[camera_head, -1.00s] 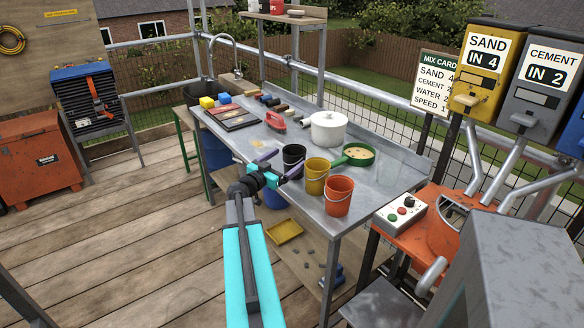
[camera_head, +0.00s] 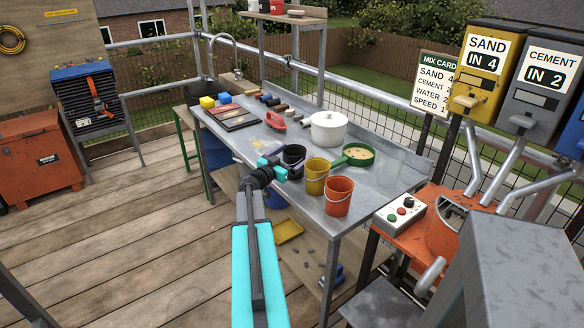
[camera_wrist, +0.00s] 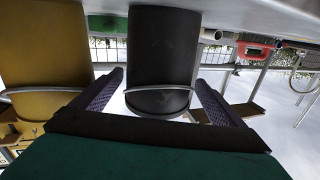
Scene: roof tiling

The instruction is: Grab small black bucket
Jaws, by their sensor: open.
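The small black bucket (camera_head: 294,158) stands on the metal table (camera_head: 385,202), left of the yellow bucket (camera_head: 316,180). My gripper (camera_head: 281,163) is at the black bucket in the head view, and its fingers partly hide the bucket there. In the wrist view the black bucket (camera_wrist: 163,60) shows upside down, between my two open fingers (camera_wrist: 160,108). The fingers are apart on either side of it, with its wire handle across the lower end. I cannot tell whether either finger touches it. The yellow bucket (camera_wrist: 45,65) is close beside the left finger in the wrist view.
An orange bucket (camera_head: 338,197) stands right of the yellow one. A green pan (camera_head: 357,154) and a white pot (camera_head: 328,127) stand behind the buckets. A red-handled tool (camera_head: 275,121) lies farther left on the table.

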